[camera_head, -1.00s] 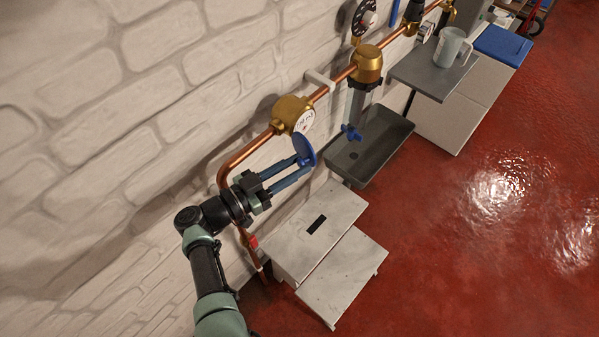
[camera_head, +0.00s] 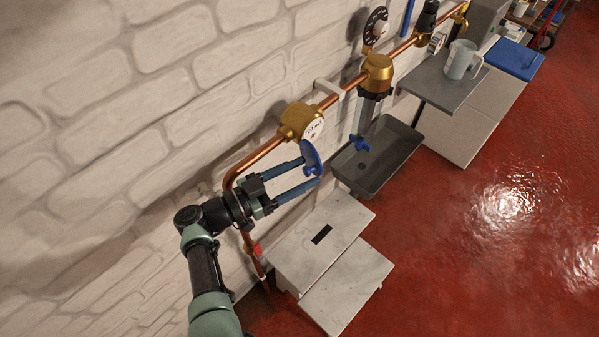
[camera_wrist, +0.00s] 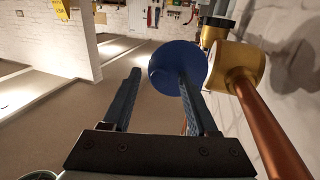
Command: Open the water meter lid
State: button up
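The brass water meter (camera_head: 297,119) sits on the copper pipe along the wall, with its white dial (camera_head: 313,130) showing. Its round blue lid (camera_head: 312,158) stands swung away from the dial, hanging open on the near side. In the wrist view the lid (camera_wrist: 172,64) shows as a blue disc beside the brass body (camera_wrist: 238,66). My gripper (camera_head: 312,171) is open, with its two long blue fingers spread apart. One finger overlaps the lid in the wrist view; I cannot tell whether it touches. Nothing is between the fingers.
A copper pipe (camera_head: 262,152) runs along the white brick wall. A grey sink (camera_head: 393,160) with a blue-handled tap (camera_head: 360,143) is to the right. A pale step stool (camera_head: 345,285) stands below. Red floor on the right is clear.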

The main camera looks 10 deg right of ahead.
jog(key=shift+a, duration=0.1)
jog(key=b+v, duration=0.2)
jog(key=v, duration=1)
jog(key=shift+a, duration=0.4)
jog(key=shift+s, duration=0.15)
